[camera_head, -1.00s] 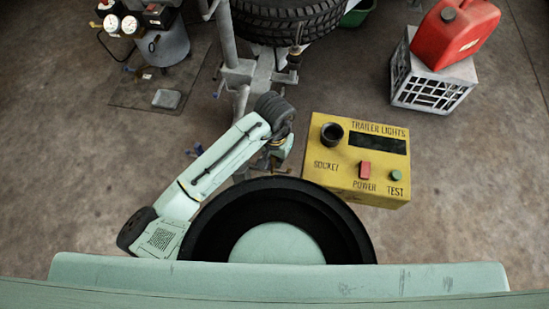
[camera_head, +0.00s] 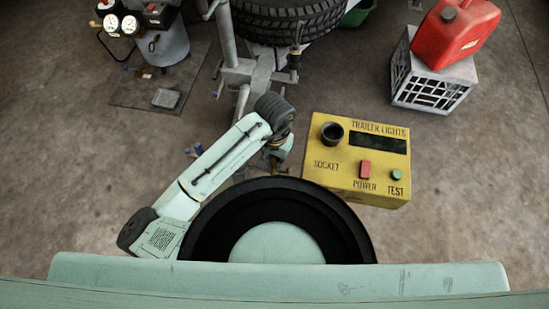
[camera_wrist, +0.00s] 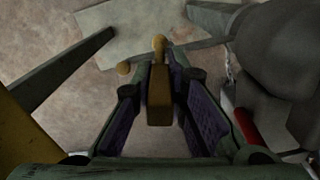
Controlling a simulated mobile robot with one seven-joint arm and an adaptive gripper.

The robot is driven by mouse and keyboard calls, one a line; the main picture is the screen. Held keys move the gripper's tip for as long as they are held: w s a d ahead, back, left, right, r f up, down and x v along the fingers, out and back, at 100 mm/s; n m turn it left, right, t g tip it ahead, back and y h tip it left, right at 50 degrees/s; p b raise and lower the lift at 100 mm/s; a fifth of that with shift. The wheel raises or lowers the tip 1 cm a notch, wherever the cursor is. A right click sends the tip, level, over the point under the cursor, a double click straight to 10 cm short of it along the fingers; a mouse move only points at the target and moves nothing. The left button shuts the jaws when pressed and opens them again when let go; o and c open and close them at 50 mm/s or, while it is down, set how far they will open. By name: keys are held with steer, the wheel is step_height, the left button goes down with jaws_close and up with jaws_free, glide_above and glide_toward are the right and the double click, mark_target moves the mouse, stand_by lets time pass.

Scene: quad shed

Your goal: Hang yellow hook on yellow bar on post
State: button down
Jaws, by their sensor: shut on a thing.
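In the wrist view my gripper (camera_wrist: 159,88) has its two purple-padded fingers on either side of a dull yellow piece (camera_wrist: 160,98), which I take to be the yellow hook. It is held between the fingers and points away from the camera. A rounded yellowish tip (camera_wrist: 158,42) shows just beyond it. In the head view the grey post (camera_head: 241,103) stands beyond my wrist. My arm hides most of the gripper there, and the hook cannot be made out.
A yellow trailer-lights box (camera_head: 335,190) stands close to the right of my wrist. A red fuel can (camera_head: 462,40) sits on a white crate (camera_head: 418,82) at upper right. A tyre (camera_head: 290,20) is behind the post. Gauges (camera_head: 120,23) are at upper left. The left floor is open.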

mark_target(274, 166)
steer(key=shift+f+b, duration=1.45)
steer(key=shift+f, duration=0.5)
steer(key=c, duration=1.5)
jaws_free()
steer(key=shift+r, duration=0.1)
steer(key=o, duration=0.5)
steer(key=shift+c, duration=0.2)
steer(key=shift+d, duration=0.1)
steer(key=shift+r+p, duration=3.85)
steer(key=shift+r, duration=0.7)
steer(key=shift+f, duration=0.1)
